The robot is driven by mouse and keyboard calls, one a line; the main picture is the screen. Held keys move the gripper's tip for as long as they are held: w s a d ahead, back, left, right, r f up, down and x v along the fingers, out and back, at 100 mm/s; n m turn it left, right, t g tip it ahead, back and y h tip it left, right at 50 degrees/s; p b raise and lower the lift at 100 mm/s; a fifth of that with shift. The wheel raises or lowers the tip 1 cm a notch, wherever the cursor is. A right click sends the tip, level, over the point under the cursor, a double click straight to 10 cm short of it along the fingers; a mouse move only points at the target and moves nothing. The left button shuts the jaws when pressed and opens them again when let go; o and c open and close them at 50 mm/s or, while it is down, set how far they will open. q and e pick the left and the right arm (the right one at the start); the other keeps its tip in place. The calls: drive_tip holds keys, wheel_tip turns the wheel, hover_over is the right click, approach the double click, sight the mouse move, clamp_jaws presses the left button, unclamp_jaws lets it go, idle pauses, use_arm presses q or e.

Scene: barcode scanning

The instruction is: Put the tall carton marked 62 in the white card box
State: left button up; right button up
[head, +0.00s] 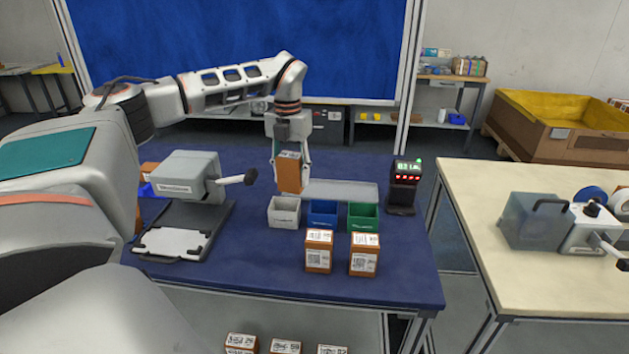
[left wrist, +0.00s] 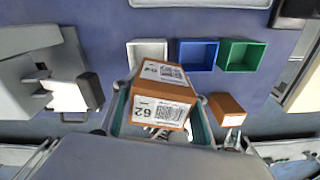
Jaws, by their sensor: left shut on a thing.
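My left gripper (head: 290,176) points down and is shut on the tall orange-brown carton (head: 289,172). The carton is held upright above the back of the table, its lower end above and behind the white card box (head: 284,211). In the left wrist view the carton (left wrist: 158,104) lies between the fingers and its label reads 62. There the open white box (left wrist: 148,49) shows beyond the carton, empty as far as I can see, partly covered by it. My right gripper is in neither view.
A blue box (head: 322,214) and a green box (head: 363,216) stand right of the white one. Two cartons (head: 319,250) (head: 364,254) stand in front. A grey machine (head: 186,174) is at left, a display post (head: 404,186) at right.

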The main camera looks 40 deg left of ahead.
use_arm(q)
drive_tip(key=shift+s+a+n, duration=0.2)
drive_tip(key=shift+a+n, duration=0.3)
drive_tip(key=shift+n, duration=0.05)
drive_tip(key=shift+s+a+n, duration=0.15)
drive_tip(key=shift+a+n, duration=0.35)
drive_tip(key=shift+n, duration=0.05)
drive_tip(key=shift+s+a+f, duration=0.1)
drive_tip(key=shift+a+f, duration=0.05)
drive_tip(key=shift+a, duration=0.1)
drive_tip(key=shift+f, duration=3.45)
drive_tip(key=o, duration=1)
drive_tip(key=shift+o, duration=0.2)
